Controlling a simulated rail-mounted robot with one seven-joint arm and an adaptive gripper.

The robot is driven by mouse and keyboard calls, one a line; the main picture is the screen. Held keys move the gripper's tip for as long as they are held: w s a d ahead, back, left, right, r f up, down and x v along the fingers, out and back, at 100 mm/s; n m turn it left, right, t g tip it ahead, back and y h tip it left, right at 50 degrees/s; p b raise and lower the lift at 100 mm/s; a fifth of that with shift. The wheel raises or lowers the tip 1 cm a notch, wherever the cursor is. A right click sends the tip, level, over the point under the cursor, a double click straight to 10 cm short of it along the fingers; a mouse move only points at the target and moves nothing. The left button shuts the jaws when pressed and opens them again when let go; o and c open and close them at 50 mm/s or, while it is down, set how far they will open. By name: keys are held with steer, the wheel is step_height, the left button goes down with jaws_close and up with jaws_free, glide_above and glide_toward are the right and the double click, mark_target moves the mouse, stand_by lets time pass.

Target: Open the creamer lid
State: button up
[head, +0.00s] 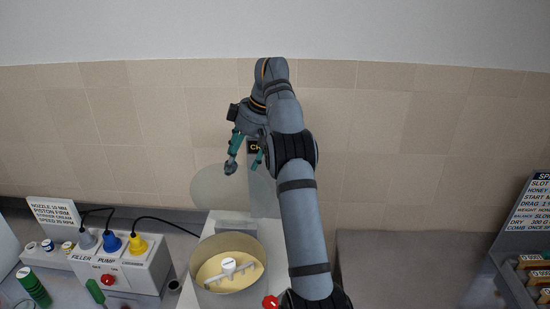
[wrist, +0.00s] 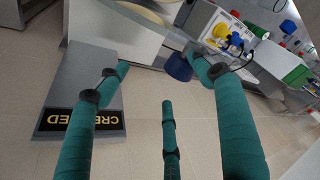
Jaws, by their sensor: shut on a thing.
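The creamer is a round tan vessel (head: 262,251) with pale cream and a white paddle inside; its top is uncovered. A grey disc that looks like its lid (head: 208,187) stands tipped up behind it. A dark knob (head: 230,168) sits at the disc's upper edge, and it also shows in the wrist view (wrist: 180,66). My gripper (head: 244,165) is up there, with teal fingers spread wide. One fingertip touches the knob. In the wrist view, the knob is beside the right finger of my gripper (wrist: 165,85). The exact grip is hard to see.
A grey panel with a black "CR…ED" plate (wrist: 88,122) stands close to the left finger. A control box (head: 125,268) with coloured plugs and cables is left of the creamer. A sloped rack (head: 525,240) is at far right. The bench (head: 400,260) between is clear.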

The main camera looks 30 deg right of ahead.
steer(key=s+d+r, duration=0.4)
steer(key=s+d, duration=0.5)
steer(key=s, duration=0.3)
steer(key=w+a+f, duration=0.1)
steer(key=w+a, duration=0.6)
steer(key=w, duration=0.4)
steer(key=shift+w+a, duration=0.25)
stand_by(0.7)
